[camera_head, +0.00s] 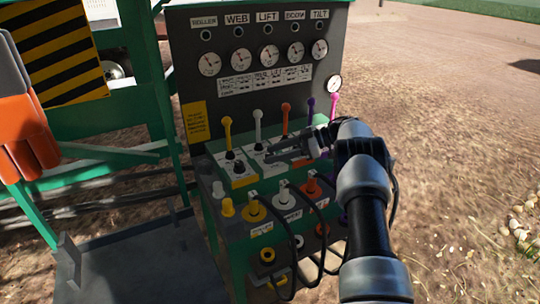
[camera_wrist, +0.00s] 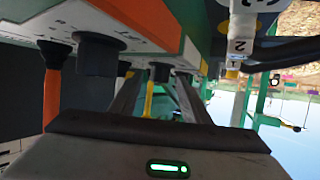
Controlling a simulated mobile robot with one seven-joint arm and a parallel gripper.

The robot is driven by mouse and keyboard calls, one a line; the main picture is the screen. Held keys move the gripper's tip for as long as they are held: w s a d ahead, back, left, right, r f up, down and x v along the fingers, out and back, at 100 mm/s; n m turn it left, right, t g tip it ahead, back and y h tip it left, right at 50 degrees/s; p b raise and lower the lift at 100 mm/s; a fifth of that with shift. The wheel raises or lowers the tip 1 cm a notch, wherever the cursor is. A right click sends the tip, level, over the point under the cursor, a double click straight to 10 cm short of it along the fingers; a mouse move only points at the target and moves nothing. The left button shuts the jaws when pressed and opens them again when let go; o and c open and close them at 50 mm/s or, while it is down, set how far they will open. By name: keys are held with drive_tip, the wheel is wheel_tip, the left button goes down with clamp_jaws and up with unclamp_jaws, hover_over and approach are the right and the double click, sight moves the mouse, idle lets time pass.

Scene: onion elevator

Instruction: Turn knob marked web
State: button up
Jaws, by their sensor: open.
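The WEB label (camera_head: 236,20) is on the upper panel, second from the left, above a gauge. On the lower sloped console, a white lever (camera_head: 258,128) stands second from the left, with a black knob (camera_head: 265,157) on the white plate in front of it. The plate markings are too small to read. My gripper (camera_head: 272,157) is beside this knob, coming in from the right. In the wrist view the fingers are open and empty, with a black knob (camera_wrist: 160,72) and a yellow lever (camera_wrist: 148,98) beyond and between them. A nearer black knob (camera_wrist: 97,55) is left of the fingers.
A yellow lever (camera_head: 228,130) is left of the white one, and an orange lever (camera_head: 286,118) is right of it. Black hoses (camera_head: 296,225) loop from fittings below the console. An orange and grey object (camera_head: 25,130) is at the left edge. Open ground lies right.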

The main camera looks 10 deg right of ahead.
drive_tip(key=v, duration=0.9)
drive_tip(key=shift+d, duration=0.3)
drive_tip(key=shift+r, duration=0.1)
